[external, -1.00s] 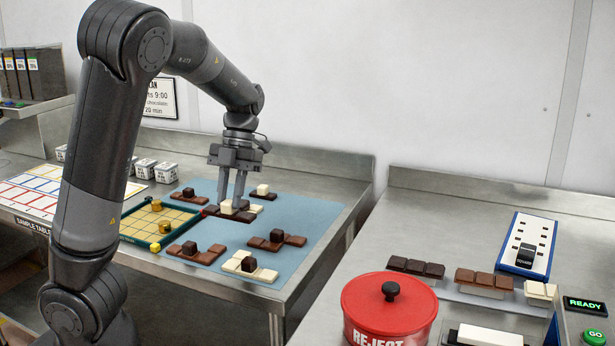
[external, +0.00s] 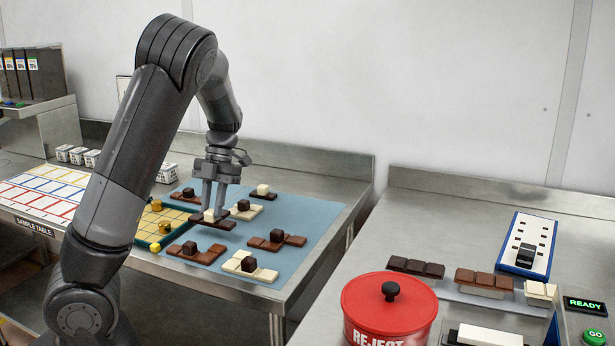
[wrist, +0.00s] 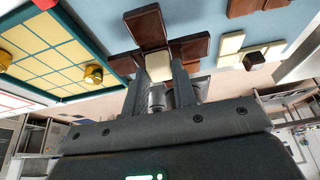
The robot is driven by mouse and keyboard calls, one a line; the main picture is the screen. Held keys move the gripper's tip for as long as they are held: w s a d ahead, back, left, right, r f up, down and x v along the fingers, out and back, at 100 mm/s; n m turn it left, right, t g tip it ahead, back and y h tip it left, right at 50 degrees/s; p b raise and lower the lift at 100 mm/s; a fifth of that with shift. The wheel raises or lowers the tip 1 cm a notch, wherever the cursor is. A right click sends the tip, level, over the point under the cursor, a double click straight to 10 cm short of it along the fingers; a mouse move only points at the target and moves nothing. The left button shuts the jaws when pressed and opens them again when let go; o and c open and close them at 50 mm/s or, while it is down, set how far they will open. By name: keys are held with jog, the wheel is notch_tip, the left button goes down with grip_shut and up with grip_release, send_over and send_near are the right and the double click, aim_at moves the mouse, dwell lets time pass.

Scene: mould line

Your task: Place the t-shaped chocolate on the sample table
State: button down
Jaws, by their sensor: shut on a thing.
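My gripper (external: 208,212) is shut on the white knob (wrist: 159,67) of a dark chocolate piece (wrist: 148,25). In the wrist view the piece has arms going up, left and right from the knob, a T shape. In the external view it hangs over the left part of the blue mat, apparently just above it. The sample table (external: 97,196), with its name label (external: 33,226) on the front edge, is at the left. It bears a white sheet of yellow, blue and red outlined cells.
A green-rimmed tray (external: 140,240) with yellow cells and gold weights lies between mat and sheet. Several other knobbed chocolates, such as a white one (external: 262,274), stay on the blue mat (external: 310,215). White boxes (external: 166,173) stand behind. A red reject bin (external: 390,312) is front right.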

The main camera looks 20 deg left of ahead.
jog(key=shift+f, duration=1.85)
jog(key=shift+f, duration=0.1)
jog(key=c, duration=1.2)
grip_release()
